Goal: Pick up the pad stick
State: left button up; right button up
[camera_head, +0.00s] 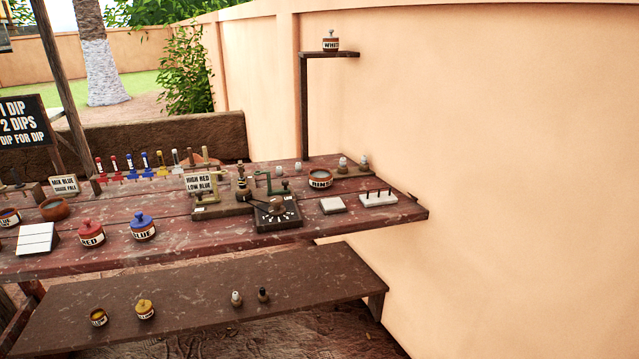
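I cannot tell for sure which thing is the pad stick. A row of small upright sticks with red, blue and pale yellow parts, among them a blue one (145,163), stands along the back of the red wooden table (240,236). A white block (378,199) with several short dark pegs sits near the table's right end. Neither of my grippers is in view.
A red jar (91,234), a blue jar (142,228), a rinse bowl (320,179), a white tile (333,205) and a dial box (278,214) stand on the table. A lower bench (200,300) holds small jars and bottles. A wall (500,150) closes the right.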

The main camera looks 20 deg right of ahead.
aim_at(206, 162)
jog(key=i+j+z, duration=0.7)
jog(key=i+j, duration=0.05)
jog(key=i, duration=0.05)
